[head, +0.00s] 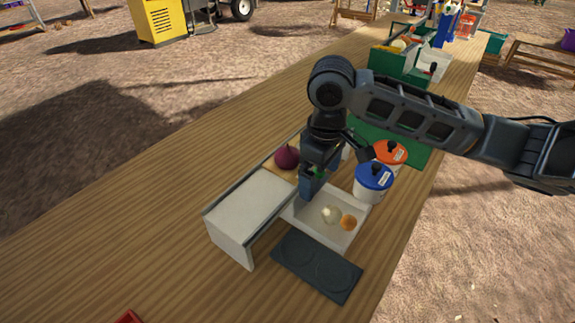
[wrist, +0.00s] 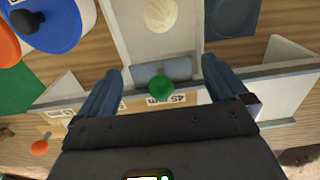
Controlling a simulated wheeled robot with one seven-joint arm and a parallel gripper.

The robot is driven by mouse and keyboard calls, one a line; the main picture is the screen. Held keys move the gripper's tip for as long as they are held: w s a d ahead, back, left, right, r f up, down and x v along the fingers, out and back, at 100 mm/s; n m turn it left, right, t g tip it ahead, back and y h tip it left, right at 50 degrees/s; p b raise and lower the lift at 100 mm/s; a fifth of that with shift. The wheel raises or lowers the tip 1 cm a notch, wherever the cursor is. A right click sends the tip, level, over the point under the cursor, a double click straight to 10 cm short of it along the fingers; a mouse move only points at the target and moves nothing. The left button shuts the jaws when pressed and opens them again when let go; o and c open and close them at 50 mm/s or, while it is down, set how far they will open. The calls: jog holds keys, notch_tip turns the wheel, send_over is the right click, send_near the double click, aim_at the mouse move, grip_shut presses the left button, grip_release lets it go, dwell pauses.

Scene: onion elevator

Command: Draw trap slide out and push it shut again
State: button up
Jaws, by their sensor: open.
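The slide shows in the wrist view as a grey-blue bar (wrist: 148,71) with a round green knob (wrist: 161,87), beside a "45 mm" label. My gripper (wrist: 162,68) is open, with one blue finger on each side of the knob and bar. I cannot tell whether either finger touches them. In the head view my gripper (head: 311,188) points down at the back edge of a white tray (head: 352,236), and a bit of green shows by the fingers. The tray holds a pale onion (head: 331,214) and an orange-brown one (head: 348,222). The arm hides most of the slide.
A white covered chute (head: 250,207) stands left of the tray, with a red onion (head: 287,156) behind it. Blue-lidded (head: 374,176) and orange-lidded (head: 390,153) tubs stand close on the right. A dark plate (head: 316,267) lies in front. The table's left side is clear.

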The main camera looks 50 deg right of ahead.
jog(key=shift+r, duration=0.15)
jog(key=shift+r+p, duration=2.6)
jog(key=shift+r, duration=0.3)
